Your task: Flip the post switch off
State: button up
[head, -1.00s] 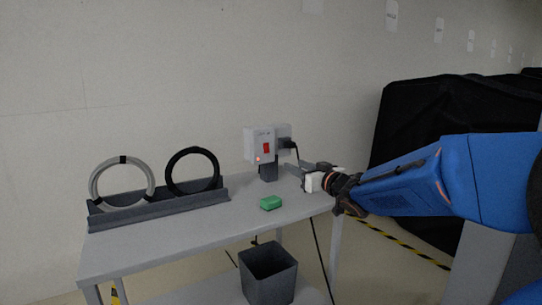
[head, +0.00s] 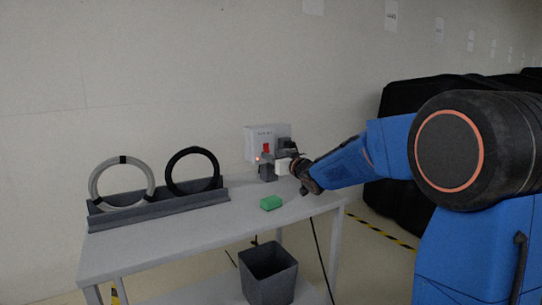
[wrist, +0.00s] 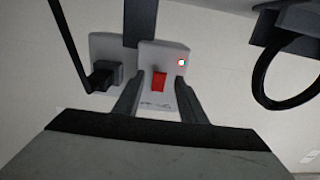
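The post switch is a red rocker (head: 266,148) on the front of a pale grey box (head: 250,143) on a short post at the back of the table. It shows face-on in the wrist view (wrist: 158,82). A small lamp (wrist: 181,62) on the box glows red. My gripper (wrist: 157,90) is open and empty, its fingertips apart on either side of the red rocker, close to the box face. Whether they touch the box I cannot tell.
A black plug (wrist: 102,77) with a cable sits beside the switch box. A green block (head: 271,203) lies on the table (head: 180,226). A rack (head: 160,208) holds a grey ring (head: 93,185) and a black ring (head: 169,173) at left. A dark bin (head: 268,275) stands below.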

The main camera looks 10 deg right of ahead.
jog(key=shift+x, duration=0.95)
